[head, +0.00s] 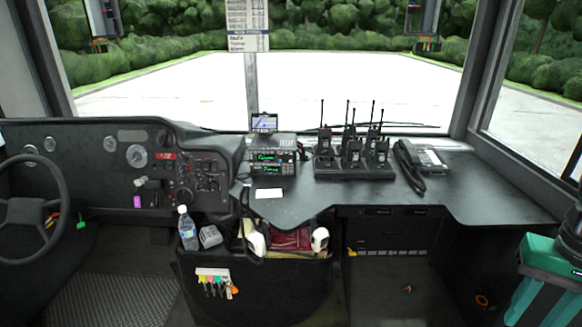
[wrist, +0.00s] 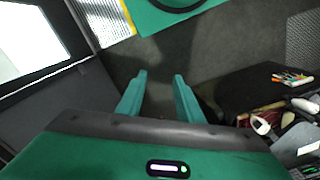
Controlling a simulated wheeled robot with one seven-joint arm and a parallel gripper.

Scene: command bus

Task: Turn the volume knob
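A black radio unit (head: 272,160) with green lit displays stands on the desk, left of the middle in the head view. Its volume knob is too small to make out. My gripper (wrist: 160,77) shows in the wrist view with its two green fingers apart and nothing between them. It points down over the dark floor (wrist: 200,45), well away from the radio. In the head view only a green part of my arm shows at the right edge; the fingers are not visible there.
Walkie-talkies in a charger (head: 353,172) and a desk phone (head: 424,165) stand right of the radio. A small screen (head: 264,122) is above it, and a white paper (head: 269,193) lies in front. The dashboard and steering wheel (head: 33,210) are left. The right desk top is clear.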

